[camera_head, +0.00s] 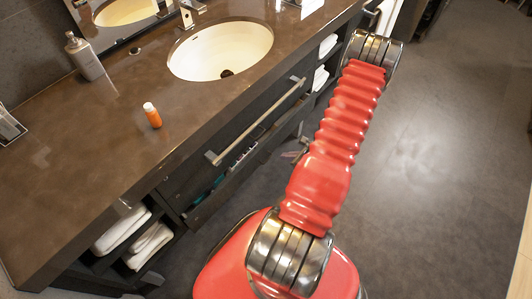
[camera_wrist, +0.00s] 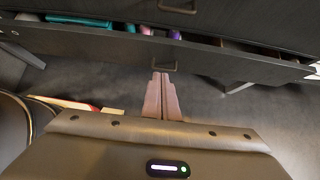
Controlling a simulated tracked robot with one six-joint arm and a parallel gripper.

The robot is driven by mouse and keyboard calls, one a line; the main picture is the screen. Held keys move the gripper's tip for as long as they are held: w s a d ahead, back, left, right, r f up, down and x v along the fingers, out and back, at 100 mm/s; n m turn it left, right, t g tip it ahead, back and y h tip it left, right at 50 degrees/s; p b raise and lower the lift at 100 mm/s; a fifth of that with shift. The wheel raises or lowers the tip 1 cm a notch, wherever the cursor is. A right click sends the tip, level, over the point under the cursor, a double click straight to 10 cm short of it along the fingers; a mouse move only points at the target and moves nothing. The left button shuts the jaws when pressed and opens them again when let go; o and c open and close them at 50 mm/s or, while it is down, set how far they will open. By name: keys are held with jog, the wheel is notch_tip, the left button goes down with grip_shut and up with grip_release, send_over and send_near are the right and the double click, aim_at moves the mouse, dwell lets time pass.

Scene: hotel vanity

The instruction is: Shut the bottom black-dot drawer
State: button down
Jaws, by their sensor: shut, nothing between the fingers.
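The open drawer (camera_wrist: 110,43) crosses the top of the wrist view, pulled out with several coloured items inside. In the head view the open drawer (camera_head: 207,209) shows below the long bar handle of the vanity, partly hidden by my arm. No black dot can be made out. My gripper (camera_wrist: 161,76) is shut and empty, its pink fingers side by side.
The vanity counter (camera_head: 75,160) holds a sink (camera_head: 222,50), an orange bottle (camera_head: 152,115) and a soap dispenser (camera_head: 84,57). White towels (camera_head: 122,231) lie on open shelves at the left. The grey floor (camera_head: 435,150) to the right is clear.

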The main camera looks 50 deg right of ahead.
send_near(261, 151)
notch_tip(261, 151, down, 4)
jog(key=shift+w+a, duration=0.15)
jog(key=shift+w, duration=0.8)
jog(key=shift+w+a, duration=0.15)
jog(key=shift+w, duration=0.8)
jog(key=shift+w+d, duration=0.1)
